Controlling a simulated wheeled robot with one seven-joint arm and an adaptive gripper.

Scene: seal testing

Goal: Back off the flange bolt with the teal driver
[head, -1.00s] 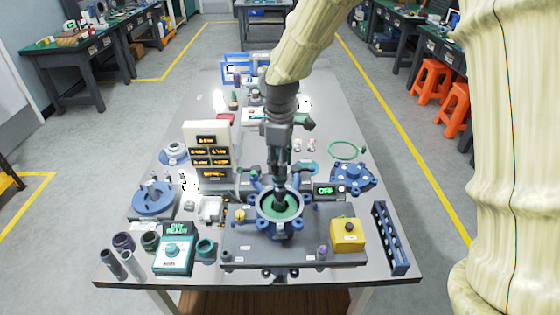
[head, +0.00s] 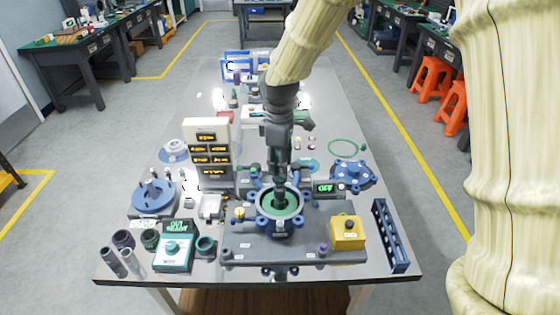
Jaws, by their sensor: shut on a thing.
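My gripper (head: 279,180) points straight down over the middle of the blue flange fixture (head: 278,228), which has a green face inside its ring. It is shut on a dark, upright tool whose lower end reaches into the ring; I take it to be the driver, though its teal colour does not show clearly. The flange bolt cannot be picked out at this size; the tool and gripper cover part of the ring. The fixture stands on a dark base plate (head: 240,247).
A teal-faced control box (head: 175,251) and a blue disc (head: 153,197) are at left. A tall panel (head: 207,150) with lit labels stands behind left. A green ring (head: 343,149) lies back right.

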